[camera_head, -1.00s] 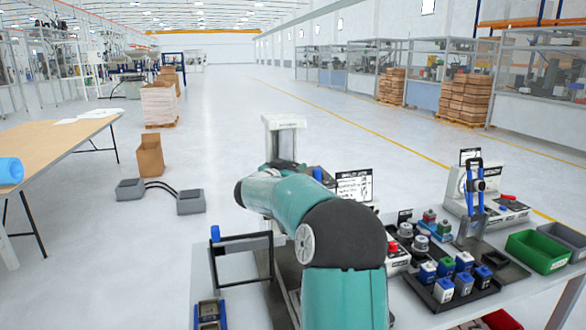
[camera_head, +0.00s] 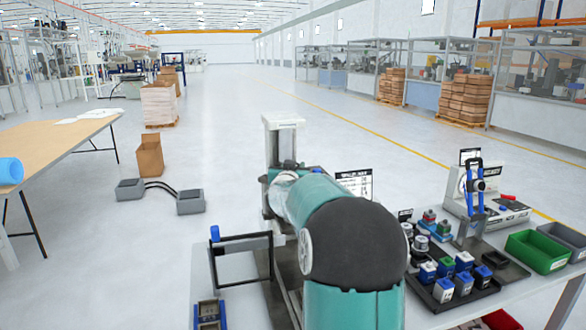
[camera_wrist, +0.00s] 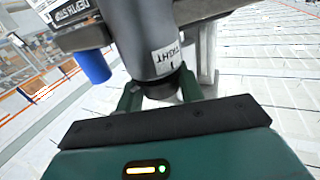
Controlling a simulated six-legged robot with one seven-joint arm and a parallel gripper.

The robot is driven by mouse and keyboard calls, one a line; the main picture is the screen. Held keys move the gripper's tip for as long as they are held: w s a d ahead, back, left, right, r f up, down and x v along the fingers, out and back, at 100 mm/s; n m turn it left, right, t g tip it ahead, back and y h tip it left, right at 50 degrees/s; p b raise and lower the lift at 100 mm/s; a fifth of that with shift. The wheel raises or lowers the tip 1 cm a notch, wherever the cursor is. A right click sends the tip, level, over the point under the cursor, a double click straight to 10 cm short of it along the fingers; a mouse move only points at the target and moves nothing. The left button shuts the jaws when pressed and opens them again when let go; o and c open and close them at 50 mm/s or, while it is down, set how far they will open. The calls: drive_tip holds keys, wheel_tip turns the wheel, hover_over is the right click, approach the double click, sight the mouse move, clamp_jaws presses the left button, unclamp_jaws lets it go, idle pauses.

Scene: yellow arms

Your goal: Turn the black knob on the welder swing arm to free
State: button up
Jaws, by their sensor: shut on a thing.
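In the wrist view, a dark grey cylindrical part (camera_wrist: 143,38) carries a white label that reads "TIGHT" with a mark line. A black knob (camera_wrist: 163,88) sits at its lower end. My gripper (camera_wrist: 160,92) has its green fingers on either side of the knob and is shut on it. Much of the knob is hidden by the fingers and my gripper's dark front edge. In the head view, my teal arm hides the gripper and the knob; a white column (camera_head: 283,145) stands just beyond the arm's far end.
A blue cylinder (camera_wrist: 93,66) and a "DEPTH STOP" label (camera_wrist: 72,12) are close left of the knob in the wrist view. In the head view, a black frame (camera_head: 240,245) stands left of my arm, and a black tray (camera_head: 478,303) of blue-and-white blocks lies right.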

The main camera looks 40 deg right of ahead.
drive_tip(key=shift+s+d+n+t+y, duration=0.1)
drive_tip(key=shift+n+t+y, duration=1.05)
drive_tip(key=shift+y, duration=0.15)
drive_tip(key=shift+s+d+n+t+y, duration=0.1)
drive_tip(key=shift+n+t+y, duration=1)
drive_tip(key=shift+y, duration=0.2)
drive_tip(key=shift+w+n+t+y, duration=0.1)
drive_tip(key=shift+n+t+y, duration=0.75)
drive_tip(key=shift+y, duration=0.55)
drive_tip(key=shift+a+r+n+y, duration=0.1)
drive_tip(key=shift+n+y, duration=0.5)
drive_tip(key=shift+y, duration=0.2)
drive_tip(key=o, duration=1)
drive_tip(key=v, duration=1.3)
drive_tip(key=shift+s, duration=0.35)
drive_tip(key=shift+a, duration=0.15)
